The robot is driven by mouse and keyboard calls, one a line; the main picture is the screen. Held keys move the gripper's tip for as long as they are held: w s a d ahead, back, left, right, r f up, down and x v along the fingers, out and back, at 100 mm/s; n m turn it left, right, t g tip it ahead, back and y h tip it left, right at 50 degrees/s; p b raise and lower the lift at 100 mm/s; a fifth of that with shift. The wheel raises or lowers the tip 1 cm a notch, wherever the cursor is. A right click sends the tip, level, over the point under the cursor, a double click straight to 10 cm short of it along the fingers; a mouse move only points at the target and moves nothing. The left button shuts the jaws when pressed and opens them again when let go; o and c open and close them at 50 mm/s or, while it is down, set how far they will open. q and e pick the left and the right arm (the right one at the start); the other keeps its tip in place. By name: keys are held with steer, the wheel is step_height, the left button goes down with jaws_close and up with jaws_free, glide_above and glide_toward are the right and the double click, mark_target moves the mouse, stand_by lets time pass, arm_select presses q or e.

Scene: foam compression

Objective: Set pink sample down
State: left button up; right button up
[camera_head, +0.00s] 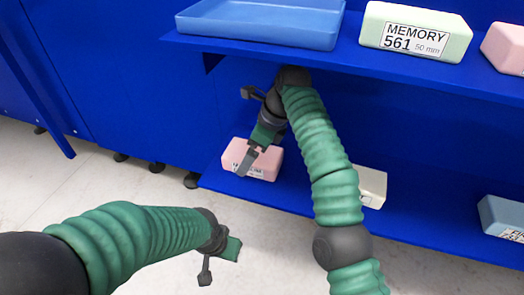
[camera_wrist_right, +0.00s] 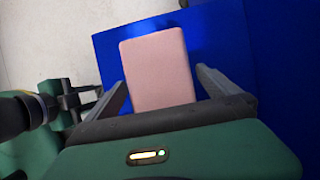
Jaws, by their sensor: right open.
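The pink sample (camera_head: 262,165) lies on the lower blue shelf near its left end, with a label on its front face. It also shows in the right wrist view (camera_wrist_right: 158,62). My right gripper (camera_head: 250,160) is at the sample, partly covering it in the head view. In the wrist view my right gripper (camera_wrist_right: 162,78) is open, with one finger on each side of the sample's near part. A gap shows at the right finger; contact at the left one is unclear. My left gripper (camera_head: 220,258) hangs over the floor, away from the shelf, its jaws not clear.
The lower shelf (camera_head: 300,192) also holds a cream block (camera_head: 371,187), partly behind my right arm, and a blue-grey block (camera_head: 503,217). Above, the upper shelf (camera_head: 370,60) carries a blue tray (camera_head: 262,22), a pale green "MEMORY 561" block (camera_head: 450,35) and another pink block (camera_head: 508,47).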

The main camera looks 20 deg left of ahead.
steer(key=p+v, duration=0.2)
steer(key=v, duration=0.3)
steer(key=shift+w+d+r, duration=0.1)
steer(key=shift+d+r, duration=0.05)
steer(key=shift+r, duration=0.15)
steer(key=d, duration=0.1)
steer(key=d+b, duration=0.1)
steer(key=d, duration=0.2)
steer(key=shift+d+f+b, duration=0.15)
steer(key=shift+f+b, duration=0.15)
steer(key=shift+f, duration=0.1)
steer(key=d, duration=0.7)
steer(key=shift+s+d+r, duration=0.1)
steer(key=shift+s+d, duration=0.05)
steer(key=shift+s, duration=0.15)
